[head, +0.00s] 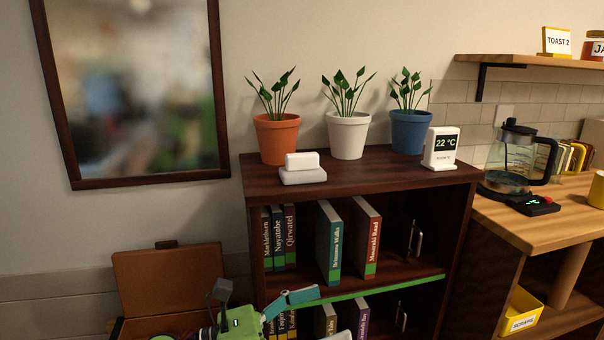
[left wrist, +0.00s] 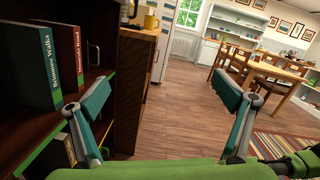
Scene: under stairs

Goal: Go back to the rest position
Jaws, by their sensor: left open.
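My left gripper (head: 290,300) is at the bottom of the head view, in front of the lower part of the dark bookshelf (head: 350,284). One teal finger shows there; the rest is partly cut off by the frame edge. In the left wrist view the gripper (left wrist: 163,88) has its two teal fingers spread wide with nothing between them. Its left finger is close to the shelf front and the books; I cannot tell whether it touches. My right gripper is in neither view.
Upright books (head: 329,240) stand on the shelf. Potted plants (head: 348,134) and a temperature display (head: 441,148) are on top. An open brown case (head: 168,282) is at lower left. A wooden counter (head: 540,222) stands right. Open floor (left wrist: 178,115) lies beyond the fingers.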

